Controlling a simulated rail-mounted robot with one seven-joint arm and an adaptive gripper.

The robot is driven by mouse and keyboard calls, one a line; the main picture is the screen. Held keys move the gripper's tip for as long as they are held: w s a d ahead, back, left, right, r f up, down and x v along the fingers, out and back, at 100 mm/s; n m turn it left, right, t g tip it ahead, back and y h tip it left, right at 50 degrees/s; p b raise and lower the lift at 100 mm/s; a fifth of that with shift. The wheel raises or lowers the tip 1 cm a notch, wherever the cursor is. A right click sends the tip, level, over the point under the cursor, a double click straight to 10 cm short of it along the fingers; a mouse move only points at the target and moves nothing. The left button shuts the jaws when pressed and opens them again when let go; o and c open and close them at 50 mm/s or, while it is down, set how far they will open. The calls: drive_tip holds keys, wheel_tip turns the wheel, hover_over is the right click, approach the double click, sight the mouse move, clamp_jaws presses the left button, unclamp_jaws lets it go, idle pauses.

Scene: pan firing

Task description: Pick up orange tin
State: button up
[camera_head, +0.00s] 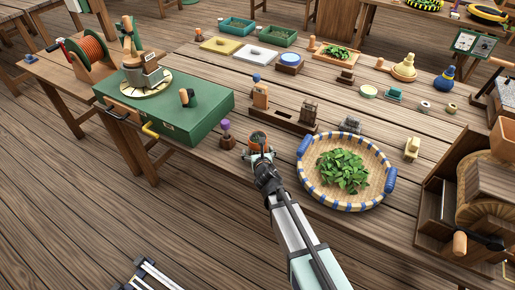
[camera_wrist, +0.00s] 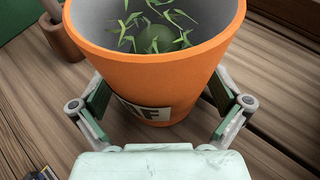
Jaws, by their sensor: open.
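The orange tin (camera_wrist: 150,75) stands upright on the wooden table, with a grey inside, a partly visible label on its near side, and green leaf bits and a round dark green thing within. In the head view, the tin (camera_head: 258,137) is near the table's front edge, partly behind my gripper (camera_head: 260,155). In the wrist view, my gripper (camera_wrist: 159,98) is open, with one finger on each side of the tin's lower part. I cannot tell whether either finger touches it.
A purple-topped item (camera_head: 227,136) stands just left of the tin. A woven basket (camera_head: 311,187) of leaves is close on the right. A wooden rack (camera_head: 286,123) stands behind, and a green case (camera_head: 205,108) lies to the left.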

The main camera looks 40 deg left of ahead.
drive_tip(key=c, duration=1.2)
drive_tip(key=shift+c, duration=0.2)
drive_tip(key=shift+r, duration=0.15)
